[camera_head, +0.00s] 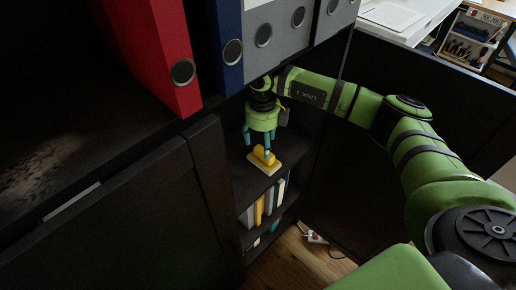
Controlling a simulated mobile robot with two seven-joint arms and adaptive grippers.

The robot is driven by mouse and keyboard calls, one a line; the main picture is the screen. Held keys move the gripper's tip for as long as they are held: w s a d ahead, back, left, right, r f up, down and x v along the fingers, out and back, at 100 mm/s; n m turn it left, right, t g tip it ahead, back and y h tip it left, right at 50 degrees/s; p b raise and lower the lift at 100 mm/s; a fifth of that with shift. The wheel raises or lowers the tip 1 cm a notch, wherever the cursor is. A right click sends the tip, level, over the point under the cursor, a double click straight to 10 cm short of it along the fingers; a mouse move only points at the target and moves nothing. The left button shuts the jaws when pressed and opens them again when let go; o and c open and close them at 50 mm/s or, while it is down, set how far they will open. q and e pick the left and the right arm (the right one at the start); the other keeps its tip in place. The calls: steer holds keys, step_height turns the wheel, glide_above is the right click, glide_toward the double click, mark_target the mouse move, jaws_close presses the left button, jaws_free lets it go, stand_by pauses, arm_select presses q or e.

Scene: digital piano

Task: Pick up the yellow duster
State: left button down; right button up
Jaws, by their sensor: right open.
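The yellow duster (265,155) lies on a shelf of a dark bookcase, near the middle of the head view. It is small and yellow, with a pale underside. My right gripper (257,148) points down right above it, with its teal fingers apart. One finger reaches beside the duster's top; I cannot tell whether it touches. The far side of the duster and part of the gripper's other finger are hard to make out. My left gripper is not in view.
A red binder (158,50), a blue binder (226,45) and grey binders (277,32) stand above the shelf. Books (262,208) fill the shelf below. Dark cabinet panels (110,220) close in on the left. A power strip (314,236) lies on the wooden floor.

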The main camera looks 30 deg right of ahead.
mark_target(262, 152)
steer(key=shift+s+f, duration=0.15)
steer(key=shift+f, duration=0.8)
steer(key=f, duration=0.3)
steer(key=shift+w+d+f+p, duration=0.2)
steer(key=shift+w+f+p, duration=0.1)
steer(key=shift+f, duration=0.25)
steer(key=shift+c, duration=1.2)
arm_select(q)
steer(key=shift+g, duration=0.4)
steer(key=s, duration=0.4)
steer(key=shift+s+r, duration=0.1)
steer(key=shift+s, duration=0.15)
arm_select(e)
steer(key=c, duration=1)
